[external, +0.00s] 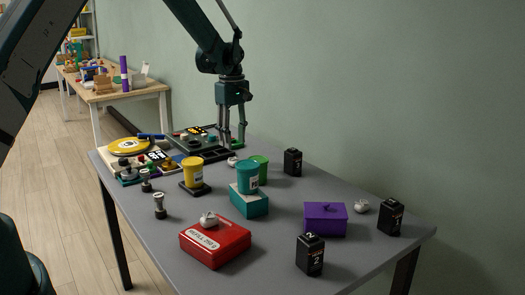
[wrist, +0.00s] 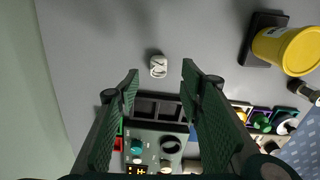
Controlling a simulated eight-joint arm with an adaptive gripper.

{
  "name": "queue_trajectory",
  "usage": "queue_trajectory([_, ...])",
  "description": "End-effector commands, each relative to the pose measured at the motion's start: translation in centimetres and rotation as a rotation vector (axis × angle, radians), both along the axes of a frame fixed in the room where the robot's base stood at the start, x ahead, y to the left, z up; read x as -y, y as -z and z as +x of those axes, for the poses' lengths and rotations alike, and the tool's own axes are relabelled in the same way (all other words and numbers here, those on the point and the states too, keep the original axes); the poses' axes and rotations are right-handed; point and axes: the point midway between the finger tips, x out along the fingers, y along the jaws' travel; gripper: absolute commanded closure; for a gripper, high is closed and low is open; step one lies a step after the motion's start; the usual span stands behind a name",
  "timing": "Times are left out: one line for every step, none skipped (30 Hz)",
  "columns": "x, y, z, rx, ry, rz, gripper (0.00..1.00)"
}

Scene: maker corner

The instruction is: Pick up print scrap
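A small white print scrap (external: 232,161) lies on the grey table beside the green cup (external: 259,168). It also shows in the wrist view (wrist: 158,66), on bare table just beyond my fingertips and roughly centred between them. My gripper (external: 233,141) points down above the table near this scrap. In the wrist view my gripper (wrist: 160,75) is open, with nothing between its fingers.
A control panel with dark tray compartments (wrist: 158,107) lies below the scrap in the wrist view. A yellow cup (external: 192,171) stands on a dark base. A teal cup (external: 248,178) stands on a teal block (external: 248,202). Black numbered containers (external: 310,255) stand around the right side.

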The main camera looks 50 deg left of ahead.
Motion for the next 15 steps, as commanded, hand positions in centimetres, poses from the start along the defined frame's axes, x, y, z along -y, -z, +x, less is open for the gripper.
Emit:
queue_trajectory([0.0,0.0,0.0,0.000,0.000,0.000,0.62])
queue_trajectory([0.0,0.0,0.0,0.000,0.000,0.000,0.62])
queue_trajectory([0.0,0.2,0.0,0.000,0.000,0.000,0.62])
queue_trajectory([0.0,0.3,0.0,0.000,0.000,0.000,0.62])
queue_trajectory([0.0,0.5,0.0,0.000,0.000,0.000,0.62])
queue_trajectory([0.0,0.7,0.0,0.000,0.001,0.000,0.62])
queue_trajectory([0.0,1.0,0.0,0.000,0.001,0.000,0.62])
queue_trajectory([0.0,1.2,0.0,0.000,0.001,0.000,0.62])
queue_trajectory([0.0,1.6,0.0,0.000,0.001,0.000,0.62])
queue_trajectory([0.0,1.8,0.0,0.000,0.001,0.000,0.62])
queue_trajectory([0.0,2.0,0.0,0.000,0.001,0.000,0.62])
queue_trajectory([0.0,2.3,0.0,0.000,0.001,0.000,0.62])
queue_trajectory([0.0,2.4,0.0,0.000,0.001,0.000,0.62])
queue_trajectory([0.0,2.5,0.0,0.000,0.001,0.000,0.62])
queue_trajectory([0.0,2.6,0.0,0.000,0.001,0.000,0.62])
